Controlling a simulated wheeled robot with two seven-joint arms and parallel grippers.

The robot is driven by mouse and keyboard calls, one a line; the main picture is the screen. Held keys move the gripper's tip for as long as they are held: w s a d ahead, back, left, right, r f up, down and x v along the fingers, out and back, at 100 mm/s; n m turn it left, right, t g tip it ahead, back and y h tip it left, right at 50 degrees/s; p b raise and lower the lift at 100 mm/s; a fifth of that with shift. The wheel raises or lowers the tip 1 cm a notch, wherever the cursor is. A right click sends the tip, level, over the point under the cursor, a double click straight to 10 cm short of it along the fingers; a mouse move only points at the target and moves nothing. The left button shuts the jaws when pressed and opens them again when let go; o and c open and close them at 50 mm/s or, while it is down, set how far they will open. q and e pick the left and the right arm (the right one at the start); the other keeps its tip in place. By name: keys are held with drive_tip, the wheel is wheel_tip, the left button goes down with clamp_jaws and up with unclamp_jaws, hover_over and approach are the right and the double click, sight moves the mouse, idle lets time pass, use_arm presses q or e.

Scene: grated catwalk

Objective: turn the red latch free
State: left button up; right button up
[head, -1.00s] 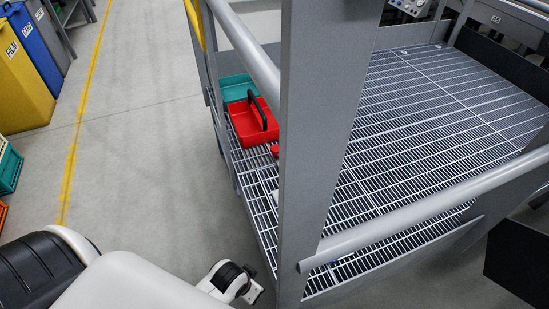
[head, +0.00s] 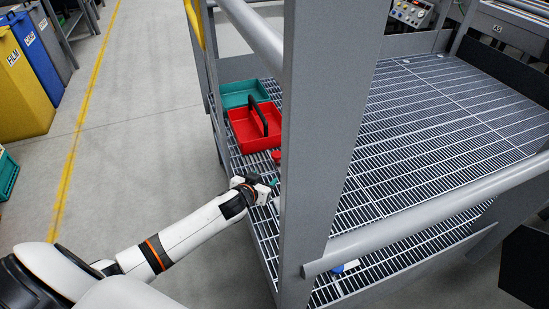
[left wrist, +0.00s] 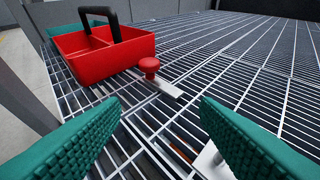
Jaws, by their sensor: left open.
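The red latch shows in the left wrist view as a round red knob (left wrist: 149,66) at the end of a pale flat bar (left wrist: 160,86) on the grating. In the head view the knob (head: 276,156) is small and partly hidden by the grey post. My left gripper (head: 272,184) is at the catwalk's left edge, just nearer than the knob. In the left wrist view its green ridged fingers (left wrist: 160,108) are wide apart and empty, with the knob beyond them and untouched. My right gripper is not in view.
A red tray with a black handle (head: 250,130) sits just beyond the knob, with a teal tray (head: 243,90) behind it. A thick grey post (head: 325,130) and a sloping rail (head: 430,218) stand close. The grating (head: 430,110) to the right is mostly clear.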

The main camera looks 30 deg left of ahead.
sight(275, 156)
use_arm(q)
drive_tip(key=w+a, duration=0.1)
drive_tip(key=w+a+r, duration=0.1)
drive_tip(key=shift+w+a+t, duration=0.2)
drive_tip(key=shift+w+t, duration=0.1)
drive_tip(key=b+x, duration=0.3)
drive_tip(key=x, duration=0.7)
drive_tip(key=shift+w+f+b, duration=0.1)
drive_tip(key=shift+w+b, duration=0.15)
drive_tip(key=shift+b, duration=0.15)
drive_tip(key=shift+w+f, duration=0.15)
drive_tip(key=shift+w, duration=0.5)
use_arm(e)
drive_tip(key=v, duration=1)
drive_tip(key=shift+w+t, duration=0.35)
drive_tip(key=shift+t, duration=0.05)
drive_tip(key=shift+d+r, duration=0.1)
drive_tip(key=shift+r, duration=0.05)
use_arm(q)
clamp_jaws()
drive_tip(key=shift+b, duration=0.3)
